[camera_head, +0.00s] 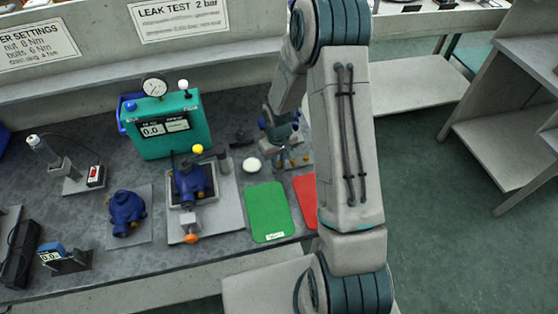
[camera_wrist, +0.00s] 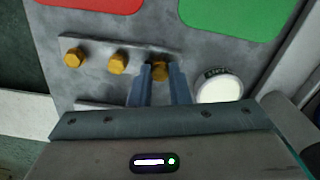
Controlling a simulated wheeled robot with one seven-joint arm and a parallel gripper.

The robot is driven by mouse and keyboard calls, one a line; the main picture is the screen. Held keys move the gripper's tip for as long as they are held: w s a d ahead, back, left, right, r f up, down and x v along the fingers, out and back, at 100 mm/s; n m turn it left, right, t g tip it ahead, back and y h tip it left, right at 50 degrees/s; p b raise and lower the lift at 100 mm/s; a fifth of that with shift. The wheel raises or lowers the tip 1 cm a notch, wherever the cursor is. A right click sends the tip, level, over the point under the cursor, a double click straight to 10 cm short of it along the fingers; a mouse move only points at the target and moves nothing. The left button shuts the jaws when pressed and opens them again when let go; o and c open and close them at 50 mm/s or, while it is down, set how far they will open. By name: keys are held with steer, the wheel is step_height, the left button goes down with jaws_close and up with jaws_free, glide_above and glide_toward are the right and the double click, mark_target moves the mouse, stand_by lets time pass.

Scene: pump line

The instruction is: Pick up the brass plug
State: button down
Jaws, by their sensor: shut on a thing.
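In the wrist view, a brass plug (camera_wrist: 160,71) sits between the two blue-grey fingers of my gripper (camera_wrist: 160,82), which is shut on it. Two more brass pieces, one in the middle (camera_wrist: 118,63) and one at the left (camera_wrist: 73,57), stand along the same grey strip (camera_wrist: 93,45). The held plug is partly hidden by the fingers, and I cannot tell whether it is clear of the strip. In the head view my gripper (camera_head: 281,143) points down at the back of the bench, right of the white round dish, with small brass pieces (camera_head: 293,161) below it.
A green mat (camera_head: 268,211) and a red mat (camera_head: 306,200) lie in front. The white round dish (camera_head: 252,165) is close by; it also shows in the wrist view (camera_wrist: 219,91). A blue pump in a fixture (camera_head: 190,183) and a green tester (camera_head: 168,124) stand left.

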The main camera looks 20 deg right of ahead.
mark_target(279, 162)
steer(key=shift+r, duration=0.65)
step_height(279, 162, up, 3)
steer(key=shift+f+b, duration=0.2)
steer(key=shift+b, duration=0.1)
steer(key=s+d+r, duration=0.6)
steer(key=d, duration=0.4)
steer(key=shift+r+b, duration=0.35)
steer(key=shift+r, duration=0.05)
